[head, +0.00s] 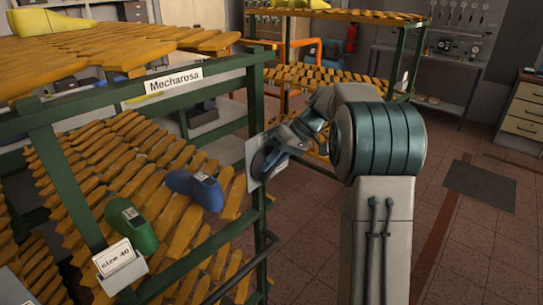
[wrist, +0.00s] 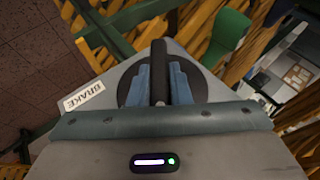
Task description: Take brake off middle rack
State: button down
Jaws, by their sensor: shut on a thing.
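The brake is a grey plate (wrist: 188,62) with a "BRAKE" label (wrist: 84,96) and a dark round dial with a black handle (wrist: 158,54) across it. It sits at the right end post of the green rack (head: 178,83) labelled "Mecharosa"; the plate also shows in the head view (head: 254,165). My gripper (wrist: 160,84) has its blue fingers on both sides of the black handle and is shut on it. In the head view my gripper (head: 274,158) reaches the dial from the right and hides part of it.
A blue shoe last (head: 195,188) and a green one (head: 131,225) lie on the rack's wooden slats, near a "size 40" card (head: 114,258). Another slatted rack (head: 335,80) stands behind. The tiled floor (head: 455,240) to the right is open, with a dark mat (head: 480,187).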

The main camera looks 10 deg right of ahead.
jog(key=g+y+p, duration=0.1)
jog(key=y, duration=0.1)
jog(key=m+g+y+p, duration=0.1)
jog(key=y, duration=0.1)
jog(key=shift+w+d+f+y, duration=0.1)
jog(key=shift+w+d+y, duration=0.1)
jog(key=shift+y, duration=0.1)
jog(key=y, duration=0.1)
jog(key=m+g+y, duration=0.1)
jog(key=y, duration=0.1)
jog(key=m+g+y+p, duration=0.1)
jog(key=shift+f, duration=0.25)
jog(key=shift+y, duration=0.5)
jog(key=c, duration=1.3)
grip_release()
jog(key=shift+c, duration=0.2)
jog(key=b+v, duration=0.1)
jog(key=v, duration=1.2)
jog(key=shift+d+b, duration=0.3)
jog(key=shift+d, duration=0.05)
jog(key=shift+w, duration=0.1)
